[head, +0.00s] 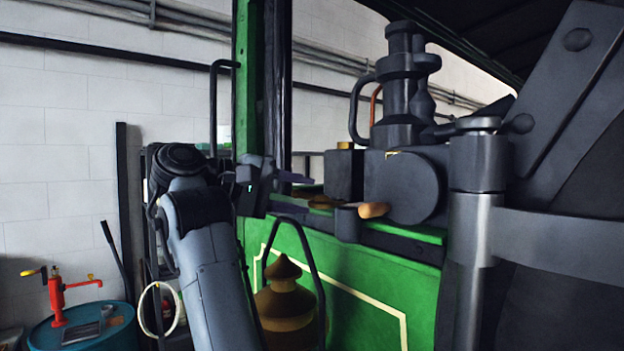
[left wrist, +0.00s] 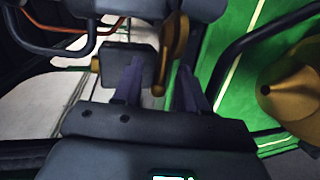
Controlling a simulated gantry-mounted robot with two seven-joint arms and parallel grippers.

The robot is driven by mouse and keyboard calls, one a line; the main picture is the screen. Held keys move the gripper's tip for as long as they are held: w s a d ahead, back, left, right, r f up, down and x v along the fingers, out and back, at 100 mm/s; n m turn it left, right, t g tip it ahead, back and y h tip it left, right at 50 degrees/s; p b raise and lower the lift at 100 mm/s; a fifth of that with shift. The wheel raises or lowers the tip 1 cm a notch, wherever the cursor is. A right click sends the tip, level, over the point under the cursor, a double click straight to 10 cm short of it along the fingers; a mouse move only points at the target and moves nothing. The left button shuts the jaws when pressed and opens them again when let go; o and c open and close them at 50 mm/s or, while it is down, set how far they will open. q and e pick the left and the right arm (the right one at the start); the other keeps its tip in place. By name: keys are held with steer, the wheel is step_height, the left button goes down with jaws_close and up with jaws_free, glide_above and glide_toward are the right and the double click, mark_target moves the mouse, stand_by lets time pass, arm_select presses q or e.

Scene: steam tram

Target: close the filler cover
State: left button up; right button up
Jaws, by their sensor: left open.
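A brass round piece that looks like the filler cover (head: 320,203) shows low and flat on the green ledge, beside a dark box. In the left wrist view the brass disc (left wrist: 177,42) is seen nearly edge-on, with a small knob at its near end. I cannot tell how far it stands open. My left gripper (head: 299,189) is open, just left of the brass piece and pointing right. In the left wrist view its two fingers (left wrist: 161,82) are apart, with the brass piece beyond and between them, and nothing is held. My right gripper is not seen.
A dark box (head: 343,175) and round drum end (head: 405,187) stand right of the gripper; a wooden handle (head: 373,210) juts out below. A dark hoop (head: 308,250) and brass lamp-like body (head: 285,305) are beneath. A green post (head: 247,80) rises behind.

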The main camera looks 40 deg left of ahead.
mark_target(300, 195)
arm_select(q)
steer(key=shift+p+x, duration=0.45)
steer(key=shift+x, duration=1.2)
jaws_close()
